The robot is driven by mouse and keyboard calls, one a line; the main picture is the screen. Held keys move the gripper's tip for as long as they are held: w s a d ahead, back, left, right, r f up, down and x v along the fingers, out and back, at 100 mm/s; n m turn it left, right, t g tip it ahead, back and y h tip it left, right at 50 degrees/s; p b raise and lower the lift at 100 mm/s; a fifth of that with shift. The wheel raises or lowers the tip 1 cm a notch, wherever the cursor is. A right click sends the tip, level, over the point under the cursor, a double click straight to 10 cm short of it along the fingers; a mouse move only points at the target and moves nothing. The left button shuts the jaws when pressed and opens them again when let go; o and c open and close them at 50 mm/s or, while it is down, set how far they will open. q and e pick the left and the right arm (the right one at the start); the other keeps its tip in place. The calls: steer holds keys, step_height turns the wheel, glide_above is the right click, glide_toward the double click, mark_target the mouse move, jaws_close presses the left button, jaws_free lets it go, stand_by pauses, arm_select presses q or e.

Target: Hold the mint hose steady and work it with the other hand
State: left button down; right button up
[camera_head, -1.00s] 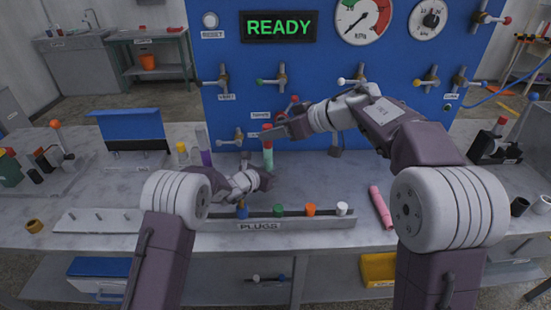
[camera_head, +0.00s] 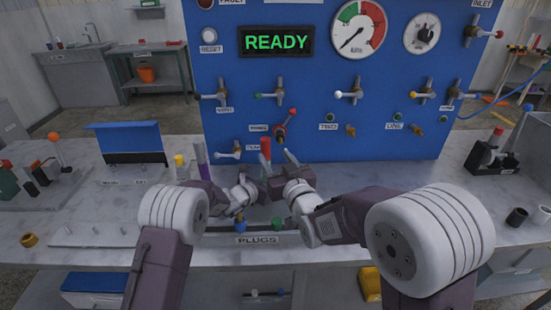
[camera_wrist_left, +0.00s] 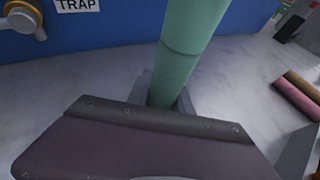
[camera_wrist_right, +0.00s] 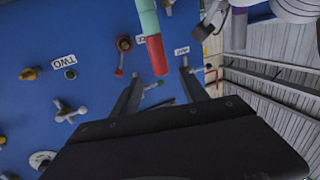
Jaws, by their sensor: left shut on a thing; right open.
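The mint hose (camera_wrist_left: 185,50) stands between the fingers of my left gripper (camera_wrist_left: 165,98), which is shut on it low down. In the head view the left gripper (camera_head: 243,180) is small and its fingertips are partly hidden. The hose has a red end (camera_head: 265,147), which also shows in the right wrist view (camera_wrist_right: 157,55) with a mint stretch beside it. My right gripper (camera_wrist_right: 160,78) is open, with the red end between its fingertips in that picture; I cannot tell whether it touches. In the head view the right gripper (camera_head: 277,166) hides most of the mint part.
A blue panel (camera_head: 300,100) with valves and gauges stands behind the hose. The plug rack (camera_head: 225,239) lies in front, with a blue plug (camera_head: 240,224) and a green plug (camera_head: 277,224). A purple tube (camera_head: 202,165) stands left. A pink tube (camera_wrist_left: 298,98) lies on the bench.

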mark_target(266, 154)
steer(key=x, duration=1.2)
jaws_close()
